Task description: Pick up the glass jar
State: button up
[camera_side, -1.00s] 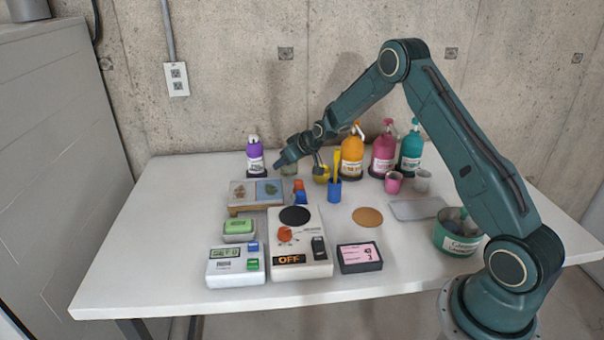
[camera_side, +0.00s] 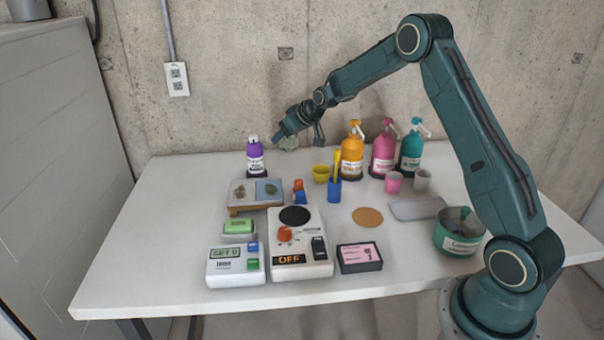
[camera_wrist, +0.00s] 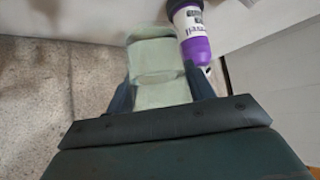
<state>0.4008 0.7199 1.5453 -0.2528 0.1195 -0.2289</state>
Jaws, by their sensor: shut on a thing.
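The glass jar (camera_side: 289,143) is pale green. It is partly hidden behind my gripper (camera_side: 286,138) in the side view, raised above the back of the table. In the wrist view the jar (camera_wrist: 152,65) sits between the two dark fingers of my gripper (camera_wrist: 160,88), which is shut on it. The purple bottle (camera_side: 255,157) stands on the table to the left of the jar and below it in the side view.
Orange (camera_side: 352,152), pink (camera_side: 383,150) and teal (camera_side: 411,148) pump bottles stand at the back right. A hotplate stirrer (camera_side: 300,245) is in front. The table's left side is clear.

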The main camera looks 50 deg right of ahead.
notch_tip(320, 180, up, 9)
dwell(0.8)
jog(key=shift+r, duration=0.1)
dwell(0.4)
dwell(0.5)
jog(key=s+a+r+n+y, duration=0.1)
jog(key=s+a+r, duration=0.1)
jog(key=s+a, duration=0.6)
jog(key=s+a+r+n+y, duration=0.1)
jog(key=s+a+r+n, duration=0.1)
jog(key=s+a, duration=0.6)
jog(key=shift+a+r+n+y, duration=0.3)
jog(key=shift+a+r+y, duration=0.1)
jog(key=shift+a, duration=0.1)
jog(key=shift+f, duration=0.15)
notch_tip(320, 180, down, 16)
jog(key=shift+w, duration=0.1)
jog(key=shift+f, duration=0.1)
